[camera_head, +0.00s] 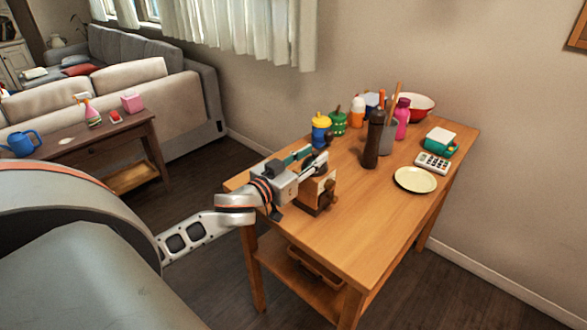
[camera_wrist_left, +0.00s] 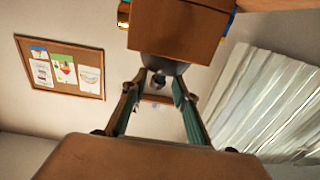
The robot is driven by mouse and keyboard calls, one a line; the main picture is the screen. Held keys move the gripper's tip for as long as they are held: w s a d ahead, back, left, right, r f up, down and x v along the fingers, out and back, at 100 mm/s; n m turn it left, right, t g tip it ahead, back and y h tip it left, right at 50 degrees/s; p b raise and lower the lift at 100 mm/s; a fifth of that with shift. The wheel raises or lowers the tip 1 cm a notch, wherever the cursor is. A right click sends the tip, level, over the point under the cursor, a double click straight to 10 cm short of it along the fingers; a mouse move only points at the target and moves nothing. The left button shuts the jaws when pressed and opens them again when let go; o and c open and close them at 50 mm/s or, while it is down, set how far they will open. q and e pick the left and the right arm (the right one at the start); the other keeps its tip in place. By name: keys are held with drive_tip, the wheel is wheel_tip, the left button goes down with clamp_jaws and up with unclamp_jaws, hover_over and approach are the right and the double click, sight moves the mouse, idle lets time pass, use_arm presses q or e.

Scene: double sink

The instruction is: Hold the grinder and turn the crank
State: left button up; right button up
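The grinder (camera_head: 314,197) is a small brown wooden box near the table's left edge, partly hidden behind my left gripper. In the left wrist view its brown body (camera_wrist_left: 177,28) fills the top middle, with a grey rounded metal part (camera_wrist_left: 165,65) below it. A small dark knob-like part (camera_wrist_left: 158,82) shows between the fingers; I cannot tell for sure that it belongs to the crank. My left gripper (camera_head: 318,158) is at the grinder's upper part. In the left wrist view its fingers (camera_wrist_left: 160,78) are spread, with the tips close to the grey part; contact is unclear. My right gripper is not in view.
The wooden table (camera_head: 352,227) holds a tall dark mill (camera_head: 374,140), a yellow-and-blue container (camera_head: 320,131), a green jar (camera_head: 338,124), a pink bottle (camera_head: 402,118), a cream plate (camera_head: 415,179) and a red-rimmed bowl (camera_head: 415,105). The front of the tabletop is clear.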

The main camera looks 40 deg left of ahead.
use_arm(q)
drive_tip(key=s, duration=0.9)
drive_tip(key=shift+s+a, duration=0.25)
drive_tip(key=shift+s, duration=0.05)
drive_tip(key=s+d+f+m+g+y, duration=0.1)
drive_tip(key=s+f+m+g+y, duration=0.2)
drive_tip(key=s+f+g, duration=0.45)
drive_tip(key=s+d+f+m+g+y, duration=0.1)
drive_tip(key=s+f+m+g+y, duration=0.25)
drive_tip(key=s+f, duration=0.75)
drive_tip(key=w+d+f+n+t+h, duration=0.2)
drive_tip(key=d+f+h, duration=0.6)
drive_tip(key=d+f, duration=0.8)
drive_tip(key=shift+w+n+t, duration=0.35)
drive_tip(key=shift+w+t, duration=0.55)
drive_tip(key=shift+w, duration=0.3)
